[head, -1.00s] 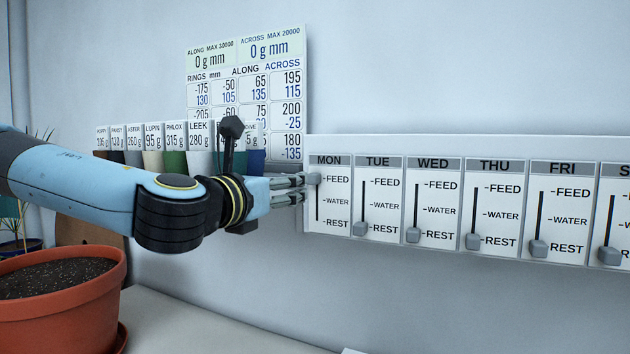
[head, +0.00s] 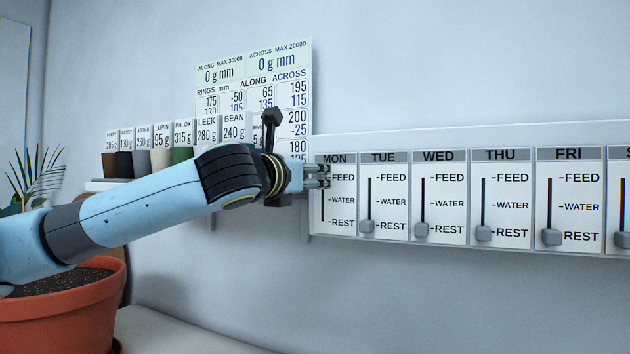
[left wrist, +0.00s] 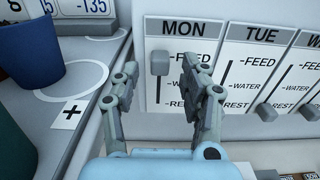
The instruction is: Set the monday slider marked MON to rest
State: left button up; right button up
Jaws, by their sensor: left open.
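The MON slider knob (left wrist: 159,62) is a small grey block at the top of its slot, level with FEED, in the left wrist view. The MON panel (head: 337,205) is at the left end of the white slider board in the head view; the gripper hides the knob there. My left gripper (head: 320,177) is at the FEED end of MON. In the left wrist view my left gripper (left wrist: 159,66) is open, with one finger on each side of the knob. Whether either finger touches it, I cannot tell. My right gripper is not in view.
The TUE (head: 367,226), WED (head: 421,230), THU (head: 483,233) and FRI (head: 551,237) knobs sit at REST. Labelled pots stand on a shelf left of the board; a blue pot (left wrist: 35,55) is near my left fingers. A large terracotta pot (head: 60,325) stands lower left.

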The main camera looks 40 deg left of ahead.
pick_arm(q)
jog(key=shift+p+x, duration=0.3)
jog(key=shift+x, duration=1.05)
grip_shut()
